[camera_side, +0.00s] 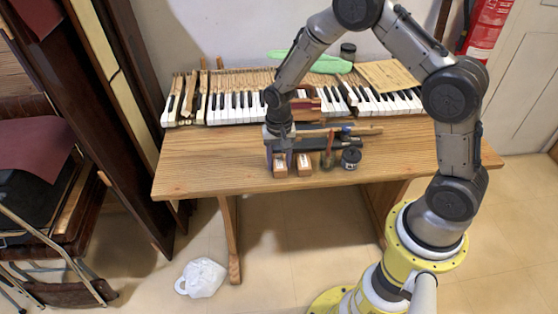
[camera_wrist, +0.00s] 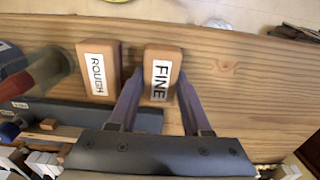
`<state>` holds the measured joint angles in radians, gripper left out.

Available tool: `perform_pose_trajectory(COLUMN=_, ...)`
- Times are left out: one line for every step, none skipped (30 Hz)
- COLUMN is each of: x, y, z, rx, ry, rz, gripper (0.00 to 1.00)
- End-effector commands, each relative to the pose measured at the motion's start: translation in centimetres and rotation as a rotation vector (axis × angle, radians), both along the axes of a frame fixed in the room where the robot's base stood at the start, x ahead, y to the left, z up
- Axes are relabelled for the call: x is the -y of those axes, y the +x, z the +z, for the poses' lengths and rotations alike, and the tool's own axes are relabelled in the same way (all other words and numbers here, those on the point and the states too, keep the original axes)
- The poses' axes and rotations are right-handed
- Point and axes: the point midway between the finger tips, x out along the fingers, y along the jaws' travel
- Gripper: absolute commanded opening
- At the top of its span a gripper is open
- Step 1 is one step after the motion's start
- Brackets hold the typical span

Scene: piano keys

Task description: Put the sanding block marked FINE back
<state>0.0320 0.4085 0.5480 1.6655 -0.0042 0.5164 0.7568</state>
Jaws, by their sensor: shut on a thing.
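The sanding block marked FINE (camera_wrist: 160,62) is brown with a white label and lies between my fingers in the wrist view. My gripper (camera_wrist: 160,80) is shut on it, one finger on each side. In the side view this block (camera_side: 280,166) is near the table's front edge, below my gripper (camera_side: 278,152). A similar block marked ROUGH (camera_wrist: 98,62) lies beside it, apart, to the left in the wrist view and to the right in the side view (camera_side: 304,165). I cannot tell whether the FINE block touches the table.
A long dark bar (camera_side: 330,144) lies behind the blocks. Piano keys (camera_side: 235,106) fill the back of the wooden table (camera_side: 200,165). The table's left front is clear.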

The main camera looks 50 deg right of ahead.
Motion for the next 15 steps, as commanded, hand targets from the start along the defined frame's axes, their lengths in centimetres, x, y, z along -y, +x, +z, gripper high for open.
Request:
perform_pose_trajectory(x=0.0, y=-0.03, z=-0.18, rx=-0.001, ry=0.0, rz=0.0, gripper=0.0)
perform_pose_trajectory(x=0.0, y=-0.03, z=-0.27, rx=-0.001, ry=0.0, rz=0.0, gripper=0.0)
perform_pose_trajectory(x=0.0, y=-0.03, z=-0.26, rx=-0.001, ry=0.0, rz=0.0, gripper=0.54)
perform_pose_trajectory(x=-0.01, y=-0.02, z=-0.24, rx=0.0, ry=0.0, rz=0.0, gripper=0.59)
perform_pose_trajectory(x=-0.01, y=-0.02, z=-0.24, rx=0.0, ry=0.0, rz=0.0, gripper=0.65)
perform_pose_trajectory(x=0.0, y=-0.03, z=-0.23, rx=-0.001, ry=0.0, rz=0.0, gripper=0.72)
perform_pose_trajectory(x=-0.01, y=-0.02, z=-0.23, rx=0.0, ry=0.0, rz=0.0, gripper=0.77)
perform_pose_trajectory(x=-0.01, y=-0.02, z=-0.23, rx=0.0, ry=0.0, rz=0.0, gripper=0.78)
perform_pose_trajectory(x=0.0, y=-0.01, z=-0.22, rx=0.0, ry=0.0, rz=0.0, gripper=0.78)
perform_pose_trajectory(x=0.0, y=-0.03, z=-0.22, rx=0.0, ry=0.0, rz=0.0, gripper=0.78)
perform_pose_trajectory(x=-0.01, y=-0.02, z=-0.22, rx=0.0, ry=0.0, rz=0.0, gripper=0.78)
perform_pose_trajectory(x=0.0, y=-0.03, z=-0.22, rx=0.0, ry=0.0, rz=0.0, gripper=0.78)
perform_pose_trajectory(x=0.0, y=-0.03, z=-0.22, rx=0.0, ry=0.0, rz=0.0, gripper=0.78)
perform_pose_trajectory(x=-0.01, y=-0.02, z=-0.22, rx=0.0, ry=0.0, rz=0.0, gripper=0.78)
perform_pose_trajectory(x=0.0, y=-0.01, z=-0.2, rx=0.0, ry=0.0, rz=0.0, gripper=0.78)
